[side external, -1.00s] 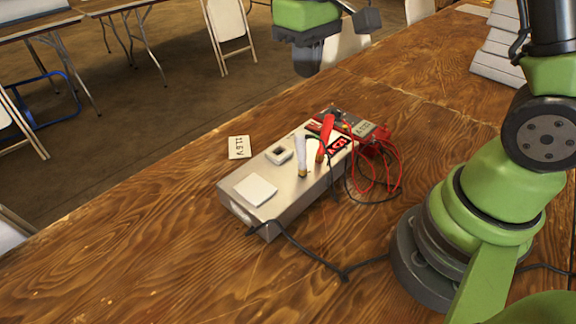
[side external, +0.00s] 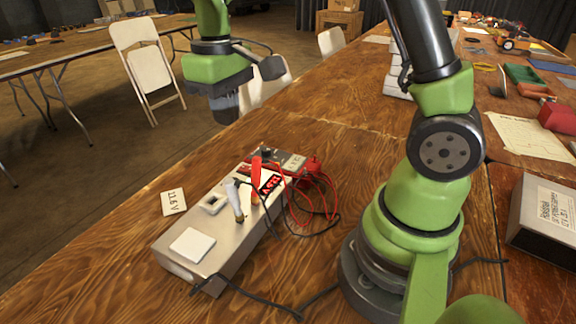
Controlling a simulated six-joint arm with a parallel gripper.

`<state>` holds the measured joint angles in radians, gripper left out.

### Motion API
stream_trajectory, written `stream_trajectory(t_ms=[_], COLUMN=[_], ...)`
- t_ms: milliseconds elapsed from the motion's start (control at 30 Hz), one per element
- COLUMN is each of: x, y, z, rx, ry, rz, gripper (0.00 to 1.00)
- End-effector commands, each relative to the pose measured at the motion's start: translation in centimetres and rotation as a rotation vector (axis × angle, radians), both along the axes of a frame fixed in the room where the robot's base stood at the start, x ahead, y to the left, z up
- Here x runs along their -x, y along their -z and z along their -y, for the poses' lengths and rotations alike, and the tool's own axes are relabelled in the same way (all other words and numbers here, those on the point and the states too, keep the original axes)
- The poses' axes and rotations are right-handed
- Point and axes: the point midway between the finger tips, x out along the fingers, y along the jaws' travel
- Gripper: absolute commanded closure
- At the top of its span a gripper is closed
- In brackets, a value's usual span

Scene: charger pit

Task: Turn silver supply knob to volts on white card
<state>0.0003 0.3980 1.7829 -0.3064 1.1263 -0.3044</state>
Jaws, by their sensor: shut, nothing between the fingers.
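A silver supply box (side external: 192,258) lies on the wooden table, with a white pad (side external: 192,245), a small square switch (side external: 213,203) and two upright posts on top. One post is whitish (side external: 234,196) with a brass base; the other is red (side external: 256,178). A red-lit readout (side external: 270,185) sits beside the red post, too small to read surely. I cannot single out the knob. The white card (side external: 174,202) lies left of the box and appears to read 11.6 V. My gripper (side external: 226,110) is shut and empty, pointing down above and beyond the box, apart from it.
A small grey unit (side external: 291,161) and a tangle of red and black leads (side external: 318,193) lie at the box's far right end. A black cable runs from its near end. A boxed item (side external: 545,215) lies at the right. Bare table lies left and in front.

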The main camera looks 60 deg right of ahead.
Motion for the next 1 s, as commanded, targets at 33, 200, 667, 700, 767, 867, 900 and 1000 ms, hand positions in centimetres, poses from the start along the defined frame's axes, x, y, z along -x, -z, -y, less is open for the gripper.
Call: stream_trajectory(t_ms=[33,200,667,700,767,867,900,1000], x=[0.0,0.0,-0.6,-1.1,-1.7,-2.3,-2.4,-2.5], y=[0.0,0.0,1.4,2.4,3.8,5.6,6.1,7.1], z=[0.0,0.0,0.6,1.0,1.6,2.3,2.4,2.4], rx=[0.0,0.0,0.0,0.0,-0.001,-0.001,-0.001,-0.001], ry=[0.0,0.0,-0.026,-0.045,-0.074,-0.111,-0.119,-0.125], rz=[0.0,0.0,-0.006,-0.008,-0.008,-0.005,-0.004,-0.004], gripper=[1.0,1.0,0.7,0.61,0.5,0.5,0.5,0.5])
